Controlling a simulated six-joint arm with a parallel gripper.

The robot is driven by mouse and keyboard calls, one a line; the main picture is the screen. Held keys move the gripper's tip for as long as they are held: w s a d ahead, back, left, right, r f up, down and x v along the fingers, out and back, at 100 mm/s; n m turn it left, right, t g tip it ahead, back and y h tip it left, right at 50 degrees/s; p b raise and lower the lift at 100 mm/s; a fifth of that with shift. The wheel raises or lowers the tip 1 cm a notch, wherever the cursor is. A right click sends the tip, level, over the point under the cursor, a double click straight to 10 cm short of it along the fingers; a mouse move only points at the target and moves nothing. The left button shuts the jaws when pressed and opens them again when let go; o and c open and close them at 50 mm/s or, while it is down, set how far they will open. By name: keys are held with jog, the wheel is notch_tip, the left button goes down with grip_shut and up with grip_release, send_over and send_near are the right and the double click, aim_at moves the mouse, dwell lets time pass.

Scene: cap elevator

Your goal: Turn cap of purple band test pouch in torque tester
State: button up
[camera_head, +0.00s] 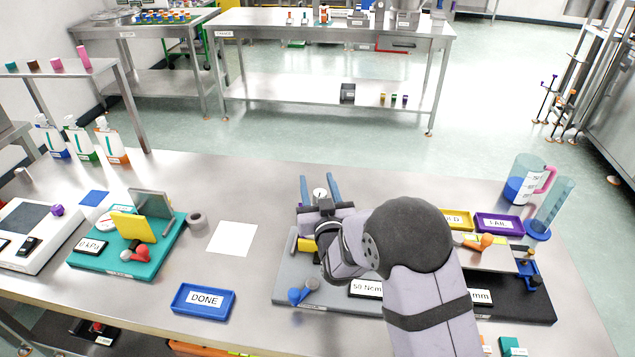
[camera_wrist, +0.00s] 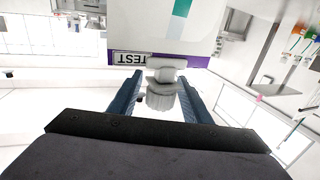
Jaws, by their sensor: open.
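In the wrist view, the white test pouch (camera_wrist: 160,22) shows a purple band (camera_wrist: 193,61) and a TEST label (camera_wrist: 130,58). Its grey-white cap (camera_wrist: 161,97) is between the two blue fingers of my gripper (camera_wrist: 159,84). The fingers stand apart, one on each side, with a visible gap. In the head view, my gripper (camera_head: 319,183) is over the rear of the grey tester base (camera_head: 285,291), which has a 50 Ncm display (camera_head: 367,288) and a blue knob (camera_head: 297,295). My arm hides much of the tester, and I cannot make out the pouch there.
A blue DONE tray (camera_head: 203,315) lies left of the tester. A teal fixture (camera_head: 85,258) with a yellow plate is further left. A yellow tray (camera_head: 458,213) and purple LAB tray (camera_head: 499,237) sit at right, near a jug (camera_head: 530,165). A white sheet (camera_head: 232,238) lies mid-table.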

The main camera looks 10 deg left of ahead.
jog(key=c, duration=1.1)
jog(key=shift+o, duration=0.2)
jog(key=shift+f+h+b, duration=0.1)
jog(key=shift+h+b, duration=0.2)
jog(key=shift+b, duration=0.5)
jog(key=shift+d, duration=0.1)
jog(key=o, duration=1.1)
jog(key=shift+c, duration=0.2)
jog(key=shift+s, duration=0.1)
